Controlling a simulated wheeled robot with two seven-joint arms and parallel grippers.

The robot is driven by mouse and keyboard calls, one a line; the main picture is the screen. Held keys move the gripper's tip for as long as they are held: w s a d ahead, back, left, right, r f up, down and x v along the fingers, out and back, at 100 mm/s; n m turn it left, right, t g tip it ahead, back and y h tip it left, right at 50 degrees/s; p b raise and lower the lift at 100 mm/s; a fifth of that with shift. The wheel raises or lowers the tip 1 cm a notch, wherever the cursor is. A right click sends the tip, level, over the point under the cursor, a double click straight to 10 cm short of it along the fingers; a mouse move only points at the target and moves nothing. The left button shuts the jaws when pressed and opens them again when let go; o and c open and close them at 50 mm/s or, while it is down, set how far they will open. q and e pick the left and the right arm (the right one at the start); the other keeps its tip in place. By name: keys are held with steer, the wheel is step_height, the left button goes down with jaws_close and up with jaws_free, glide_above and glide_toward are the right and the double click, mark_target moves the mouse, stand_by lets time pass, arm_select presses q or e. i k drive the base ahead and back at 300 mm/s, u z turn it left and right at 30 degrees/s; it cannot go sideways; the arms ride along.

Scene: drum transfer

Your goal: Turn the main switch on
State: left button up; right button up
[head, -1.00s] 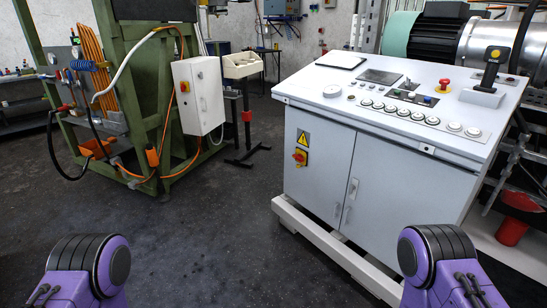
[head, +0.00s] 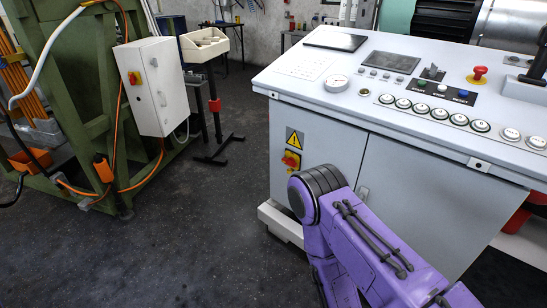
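A red rotary switch on a yellow plate (head: 291,159) sits on the front left of the white control cabinet (head: 310,122), just below a yellow warning triangle (head: 295,139). My purple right arm stands in front of the cabinet, its rounded black-and-purple joint just below and right of the switch. The arm hides part of the cabinet doors. Neither gripper shows in the head view. My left arm is out of view.
The cabinet's sloped top holds a red mushroom button (head: 478,74), a gauge (head: 336,83) and several round buttons. A green frame with a white electrical box (head: 157,85) stands at the left.

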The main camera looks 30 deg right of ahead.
mark_target(291, 162)
steer(key=z, duration=0.25)
steer(key=i, duration=0.8)
steer(key=z, duration=1.35)
steer(key=i, duration=0.65)
steer(key=z, duration=0.6)
